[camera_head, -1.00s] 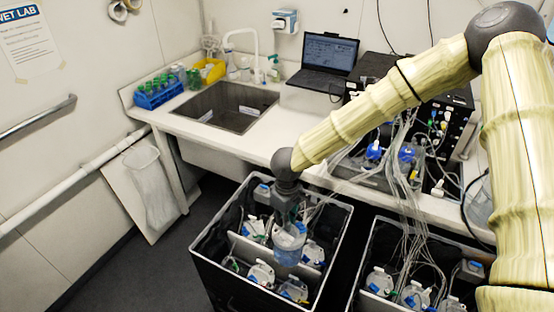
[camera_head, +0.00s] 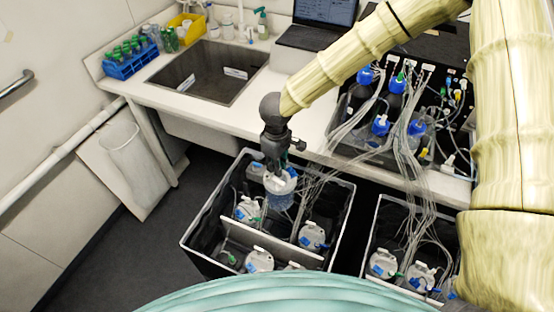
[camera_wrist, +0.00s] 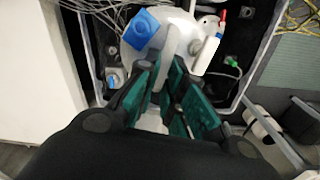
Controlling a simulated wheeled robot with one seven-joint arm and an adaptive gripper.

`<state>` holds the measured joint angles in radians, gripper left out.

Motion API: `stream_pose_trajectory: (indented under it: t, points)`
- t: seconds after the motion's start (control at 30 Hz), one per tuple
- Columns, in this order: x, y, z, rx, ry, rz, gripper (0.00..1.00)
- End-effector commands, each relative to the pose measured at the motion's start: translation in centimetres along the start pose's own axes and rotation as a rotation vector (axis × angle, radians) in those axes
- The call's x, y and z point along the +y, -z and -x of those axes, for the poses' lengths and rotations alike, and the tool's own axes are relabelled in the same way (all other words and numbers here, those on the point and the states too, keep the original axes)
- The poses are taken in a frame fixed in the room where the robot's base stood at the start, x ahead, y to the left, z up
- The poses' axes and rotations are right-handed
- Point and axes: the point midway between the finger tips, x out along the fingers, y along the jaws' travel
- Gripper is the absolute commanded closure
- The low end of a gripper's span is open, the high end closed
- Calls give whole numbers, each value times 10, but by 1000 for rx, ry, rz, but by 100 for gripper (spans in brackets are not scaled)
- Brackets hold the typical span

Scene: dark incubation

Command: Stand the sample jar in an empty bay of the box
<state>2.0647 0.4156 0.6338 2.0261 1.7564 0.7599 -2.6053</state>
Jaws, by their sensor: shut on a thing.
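The sample jar (camera_head: 281,198) has a white lid with a handle and a translucent bluish body. My gripper (camera_head: 277,168) is shut on the lid's handle, and the jar looks upright. In the wrist view the green-padded fingers (camera_wrist: 166,82) close on the white handle of the lid (camera_wrist: 185,22), which has a blue patch. The black box (camera_head: 201,232) with a pale rim has a pale divider across it. The jar is over its rear part, behind the divider. Other white-lidded jars stand at the left (camera_head: 247,210) and right (camera_head: 312,236). The jar's base is hard to make out, so its height cannot be told.
More jars (camera_head: 259,260) stand in front of the divider. A second box (camera_head: 372,232) with jars and tubing stands to the right. Loose tubes (camera_head: 405,180) hang from the bench (camera_head: 225,122) close by. The bench edge lies just behind the box.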

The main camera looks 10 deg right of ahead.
Motion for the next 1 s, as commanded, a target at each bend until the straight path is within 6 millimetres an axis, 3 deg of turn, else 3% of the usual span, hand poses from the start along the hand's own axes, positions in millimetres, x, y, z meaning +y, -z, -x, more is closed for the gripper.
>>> stream_pose_trajectory:
  t: [1.0]
  points:
    - [3, 3, -81, -1, 1, -1, 100]
